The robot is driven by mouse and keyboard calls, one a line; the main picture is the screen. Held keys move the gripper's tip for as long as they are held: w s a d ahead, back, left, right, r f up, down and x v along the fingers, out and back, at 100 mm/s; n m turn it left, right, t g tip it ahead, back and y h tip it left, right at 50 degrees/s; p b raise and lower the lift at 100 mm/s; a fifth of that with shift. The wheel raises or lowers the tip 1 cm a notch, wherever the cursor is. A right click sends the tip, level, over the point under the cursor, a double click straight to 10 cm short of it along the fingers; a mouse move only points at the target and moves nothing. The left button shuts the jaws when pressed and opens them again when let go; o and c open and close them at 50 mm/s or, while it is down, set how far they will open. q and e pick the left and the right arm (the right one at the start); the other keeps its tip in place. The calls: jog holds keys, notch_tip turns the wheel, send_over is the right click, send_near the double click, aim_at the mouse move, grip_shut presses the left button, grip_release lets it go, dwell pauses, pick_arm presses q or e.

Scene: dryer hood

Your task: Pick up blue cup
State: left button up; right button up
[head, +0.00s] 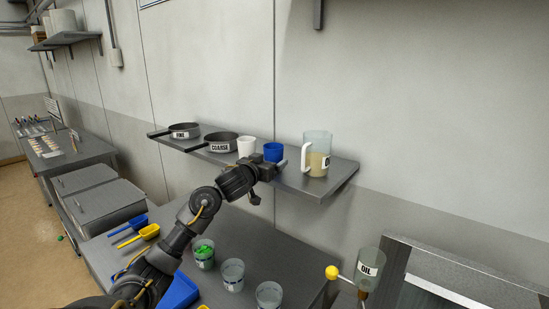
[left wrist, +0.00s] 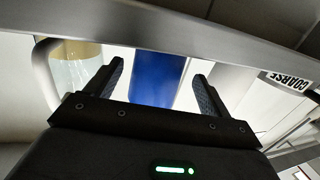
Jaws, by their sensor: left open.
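The blue cup (head: 273,150) stands upright on the wall shelf (head: 318,186), between a white cup (head: 246,146) and a clear jug. My left gripper (head: 279,165) is at the shelf's front edge, right by the blue cup, and hides its lower part. In the left wrist view, the left gripper (left wrist: 159,88) is open, and the blue cup (left wrist: 156,78) shows between its two fingers. A grey bar-like edge crosses the top of that view and covers part of the cup. I cannot tell whether the fingers touch it. My right gripper is not in view.
A jug (head: 317,152) with pale liquid stands right of the blue cup. Two labelled pans, FINE (head: 184,131) and COARSE (head: 220,143), are at left. Below, a bench holds clear cups (head: 233,274), one with green pieces (head: 204,254), and an OIL container (head: 368,268).

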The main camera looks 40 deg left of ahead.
aim_at(276, 159)
pick_arm(q)
jog(key=shift+w+a+p, duration=0.1)
jog(key=shift+w+p, duration=0.15)
jog(key=shift+p, duration=0.2)
jog(key=x, duration=0.1)
jog(key=p+x, duration=0.2)
jog(key=shift+w+f, duration=0.3)
jog(key=shift+w, duration=0.1)
jog(key=shift+w+f, duration=0.1)
jog(key=shift+w, duration=0.25)
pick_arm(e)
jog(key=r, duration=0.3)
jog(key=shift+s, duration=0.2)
pick_arm(q)
jog(key=shift+s, duration=0.15)
jog(key=shift+c, duration=1.2)
jog(key=c, duration=0.9)
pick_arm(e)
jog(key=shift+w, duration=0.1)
